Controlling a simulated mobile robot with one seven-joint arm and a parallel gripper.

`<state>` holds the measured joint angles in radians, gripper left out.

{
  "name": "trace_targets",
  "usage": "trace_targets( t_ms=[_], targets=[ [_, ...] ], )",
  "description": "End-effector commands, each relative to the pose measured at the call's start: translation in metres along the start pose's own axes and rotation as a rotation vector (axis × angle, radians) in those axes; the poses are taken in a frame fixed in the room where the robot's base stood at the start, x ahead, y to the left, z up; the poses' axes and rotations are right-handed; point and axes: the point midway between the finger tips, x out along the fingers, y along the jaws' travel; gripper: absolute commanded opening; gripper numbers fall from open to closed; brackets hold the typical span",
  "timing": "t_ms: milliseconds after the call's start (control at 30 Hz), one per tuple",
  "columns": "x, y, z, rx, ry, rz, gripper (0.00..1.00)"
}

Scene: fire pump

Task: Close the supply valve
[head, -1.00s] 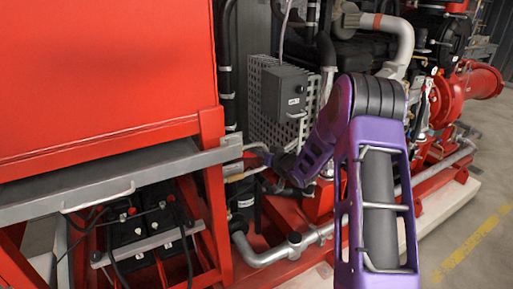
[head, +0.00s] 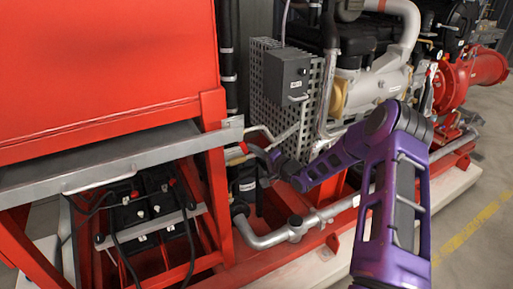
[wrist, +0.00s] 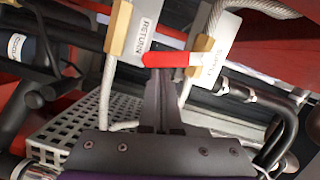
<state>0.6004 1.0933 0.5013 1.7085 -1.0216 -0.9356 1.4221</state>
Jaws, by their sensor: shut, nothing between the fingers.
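A red valve lever (wrist: 170,60) lies across the upper middle of the wrist view, between a white tag reading RETURN (wrist: 143,35) and a second tag (wrist: 208,60) that appears to read SUPPLY. I cannot tell for certain which valve the lever belongs to. My gripper (wrist: 163,78) is shut and empty, with its fingertips right at the underside of the lever; whether they touch it is unclear. In the head view my gripper (head: 254,150) is small, beside the red frame's corner post, and a bit of red (head: 243,147) shows at its tip.
A perforated metal guard (head: 258,90) with a grey box (head: 287,75) stands behind my gripper. A grey ledge (head: 110,160) and red frame post (head: 216,185) are close on the left. Pipes and braided hoses (wrist: 108,85) crowd the valve area. Open floor lies at right.

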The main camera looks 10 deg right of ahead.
Motion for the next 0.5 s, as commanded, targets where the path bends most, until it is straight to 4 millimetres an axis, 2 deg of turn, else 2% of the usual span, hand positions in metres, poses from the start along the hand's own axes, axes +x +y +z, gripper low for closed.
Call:
trace_targets(
  t_ms=[200,500],
  targets=[
    [0.002,0.006,0.011,0.145,-0.003,-0.037,0.0],
    [0.004,0.006,0.017,0.143,-0.004,-0.037,0.0]
  ],
)
